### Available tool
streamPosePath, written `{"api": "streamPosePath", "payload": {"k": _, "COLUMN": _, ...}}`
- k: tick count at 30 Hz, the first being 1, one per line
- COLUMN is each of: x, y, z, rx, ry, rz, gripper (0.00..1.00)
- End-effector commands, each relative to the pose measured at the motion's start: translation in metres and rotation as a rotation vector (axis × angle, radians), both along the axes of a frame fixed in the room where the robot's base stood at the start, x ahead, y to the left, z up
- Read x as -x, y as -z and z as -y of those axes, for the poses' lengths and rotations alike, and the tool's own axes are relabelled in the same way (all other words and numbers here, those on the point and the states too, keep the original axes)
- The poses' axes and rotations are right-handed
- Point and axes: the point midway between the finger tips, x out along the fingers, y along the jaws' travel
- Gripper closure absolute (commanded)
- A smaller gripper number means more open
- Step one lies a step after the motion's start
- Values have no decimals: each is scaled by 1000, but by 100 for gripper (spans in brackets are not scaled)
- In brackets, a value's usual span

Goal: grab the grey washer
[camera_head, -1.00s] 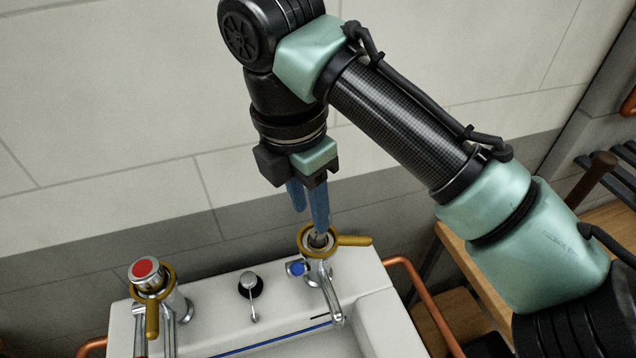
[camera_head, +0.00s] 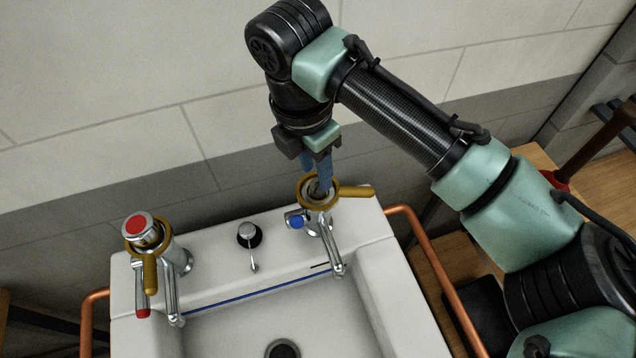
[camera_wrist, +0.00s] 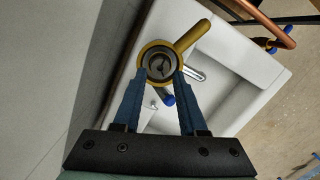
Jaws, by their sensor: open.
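The right-hand tap (camera_head: 322,226) has an open top with a yellow ring tool (camera_head: 355,192) around it. In the wrist view a small grey disc (camera_wrist: 159,67), apparently the grey washer, sits inside the tap's open body, within the yellow ring (camera_wrist: 187,40). In the head view my fingers and the tap's rim hide it. My gripper (camera_head: 322,180) points down over the tap, its blue fingers apart. In the wrist view the open fingertips (camera_wrist: 160,74) lie on either side of the tap opening, with nothing held. I cannot tell whether they touch the rim.
The white basin (camera_head: 376,245) holds the taps. A left tap with a red cap (camera_head: 138,228) carries another yellow ring tool (camera_head: 150,270). A small chrome knob (camera_head: 248,235) stands between them. A copper pipe (camera_head: 437,262) runs along the right side, and the wall is behind.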

Motion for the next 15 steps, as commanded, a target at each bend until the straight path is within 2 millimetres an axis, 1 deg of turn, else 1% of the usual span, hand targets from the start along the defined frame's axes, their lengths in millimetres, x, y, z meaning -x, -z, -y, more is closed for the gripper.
{"api": "streamPosePath", "payload": {"k": 3, "x": 1, "y": 19, "z": 2, "rx": 0, "ry": 1, "rz": -3, "gripper": 59}}
{"api": "streamPosePath", "payload": {"k": 6, "x": 0, "y": 30, "z": 2, "rx": 1, "ry": 0, "rz": -2, "gripper": 59}}
{"api": "streamPosePath", "payload": {"k": 9, "x": -1, "y": 34, "z": 3, "rx": 0, "ry": 0, "rz": 0, "gripper": 59}}
{"api": "streamPosePath", "payload": {"k": 14, "x": -1, "y": 35, "z": 3, "rx": 0, "ry": 0, "rz": 0, "gripper": 59}}
{"api": "streamPosePath", "payload": {"k": 15, "x": -1, "y": 34, "z": 3, "rx": 0, "ry": 0, "rz": 0, "gripper": 61}}
